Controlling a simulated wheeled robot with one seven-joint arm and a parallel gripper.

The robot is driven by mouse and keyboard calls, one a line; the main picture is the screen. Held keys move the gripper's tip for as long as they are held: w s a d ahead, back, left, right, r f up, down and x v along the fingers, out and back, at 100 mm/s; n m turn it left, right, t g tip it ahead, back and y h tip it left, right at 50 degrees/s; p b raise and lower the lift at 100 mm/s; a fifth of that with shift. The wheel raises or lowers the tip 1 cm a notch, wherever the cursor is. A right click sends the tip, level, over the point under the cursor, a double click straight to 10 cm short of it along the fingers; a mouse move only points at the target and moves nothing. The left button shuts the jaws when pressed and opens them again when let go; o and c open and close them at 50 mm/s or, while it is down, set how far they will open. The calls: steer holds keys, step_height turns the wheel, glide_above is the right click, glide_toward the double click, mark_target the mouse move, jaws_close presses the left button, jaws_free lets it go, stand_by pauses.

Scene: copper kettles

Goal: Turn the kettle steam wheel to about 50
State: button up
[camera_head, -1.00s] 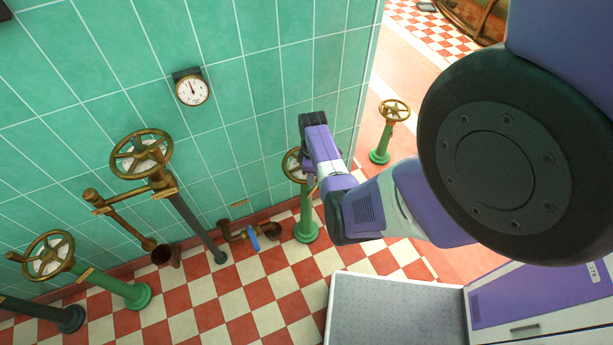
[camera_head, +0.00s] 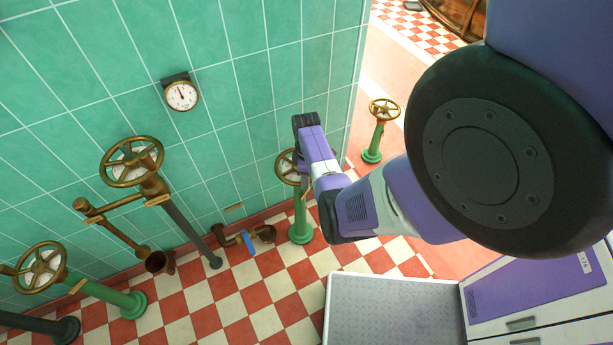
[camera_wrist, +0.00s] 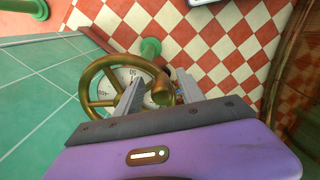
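A brass handwheel (camera_head: 283,168) on a green post stands by the tiled wall in the head view, partly hidden behind my gripper. In the wrist view the brass wheel (camera_wrist: 88,85) surrounds a white dial (camera_wrist: 120,77) with marks that look like 50 and 100; its pointer is not clear. A rounded brass knob (camera_wrist: 161,92) sticks up from the wheel's rim. My gripper (camera_wrist: 159,83) has its two grey fingers apart, one on each side of this knob. A gap shows beside the left finger; contact on the right cannot be told.
A round gauge (camera_head: 181,96) hangs on the green wall. Other brass wheels stand at the left (camera_head: 131,162), at the lower left (camera_head: 40,268) and beyond the wall's end (camera_head: 384,110). Low pipes with a blue lever (camera_head: 249,244) lie near the floor. Checkered floor is open in front.

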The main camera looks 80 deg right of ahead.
steer(key=shift+r, duration=0.1)
step_height(320, 180, up, 8)
steer(key=shift+f, duration=0.2)
stand_by(0.7)
